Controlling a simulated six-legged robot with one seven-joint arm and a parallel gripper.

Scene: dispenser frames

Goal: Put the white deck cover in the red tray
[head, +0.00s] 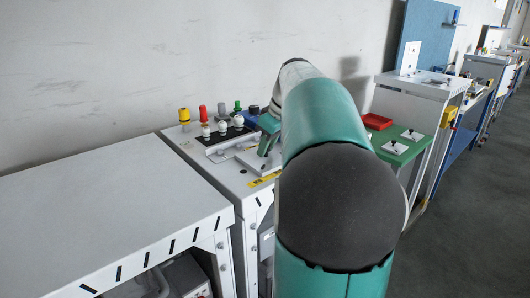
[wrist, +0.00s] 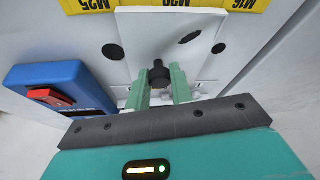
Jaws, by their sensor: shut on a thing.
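The white deck cover (wrist: 145,38) is a flat plate with a black knob (wrist: 158,72), seen in the wrist view. My gripper (wrist: 159,88) has its green fingers shut on the knob. In the head view my gripper (head: 264,150) is over the white deck, and the cover (head: 254,161) shows partly beneath it. Whether the cover touches the deck is hard to tell. The red tray (head: 377,121) lies to the right, on the back of the green-topped table, partly beside my arm. It looks empty.
Two white plates with dark knobs (head: 395,147) (head: 412,135) lie on the green table in front of the tray. Coloured knobs (head: 221,109) and white-topped parts (head: 222,127) stand behind the cover. A blue box with a red switch (wrist: 52,97) is left in the wrist view. A bare white table (head: 110,220) is at left.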

